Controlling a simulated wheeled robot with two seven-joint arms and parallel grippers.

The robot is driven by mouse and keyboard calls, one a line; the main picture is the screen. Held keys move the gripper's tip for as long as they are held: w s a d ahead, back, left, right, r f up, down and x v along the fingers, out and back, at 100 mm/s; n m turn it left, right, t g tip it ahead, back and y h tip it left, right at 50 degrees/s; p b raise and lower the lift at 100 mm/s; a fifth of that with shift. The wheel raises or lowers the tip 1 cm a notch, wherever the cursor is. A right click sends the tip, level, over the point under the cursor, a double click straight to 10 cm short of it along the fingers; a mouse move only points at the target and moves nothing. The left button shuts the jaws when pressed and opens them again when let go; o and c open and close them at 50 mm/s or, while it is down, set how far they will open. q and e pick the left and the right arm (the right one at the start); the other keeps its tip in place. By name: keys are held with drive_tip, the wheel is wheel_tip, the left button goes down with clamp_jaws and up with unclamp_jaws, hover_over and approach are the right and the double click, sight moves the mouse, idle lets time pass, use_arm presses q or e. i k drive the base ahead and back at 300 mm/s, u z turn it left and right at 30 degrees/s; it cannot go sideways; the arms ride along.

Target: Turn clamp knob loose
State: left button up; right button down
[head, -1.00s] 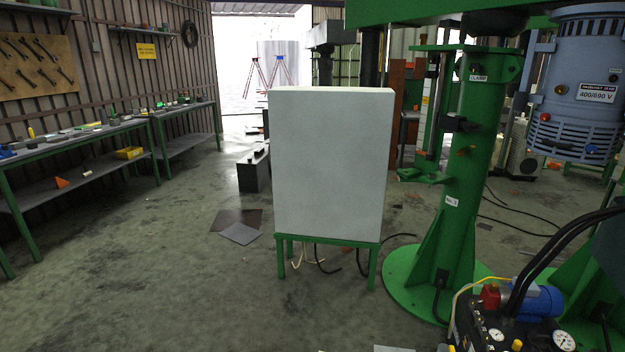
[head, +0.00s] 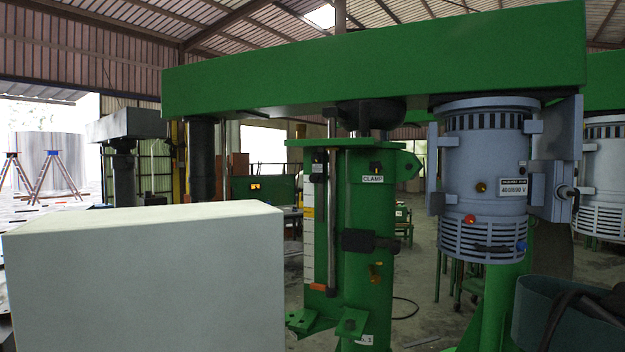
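The green column of the disperser (head: 367,205) stands right of centre in the head view. A label reading CLAMP (head: 372,179) is near its top. A dark clamp part (head: 368,241) sticks out across the column below the label; I cannot tell for sure whether it is the knob. Neither of my grippers is in view.
A large pale cabinet (head: 150,275) fills the lower left, in front of the column's left side. A green beam (head: 380,65) spans overhead. A blue-grey motor (head: 487,180) hangs from it on the right. A dark green rounded part (head: 560,315) is at the lower right.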

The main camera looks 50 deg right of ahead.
sight(376, 167)
drive_tip(key=i, duration=1.4)
drive_tip(key=z, duration=3.7)
drive_tip(key=i, duration=0.5)
drive_tip(key=u, duration=0.05)
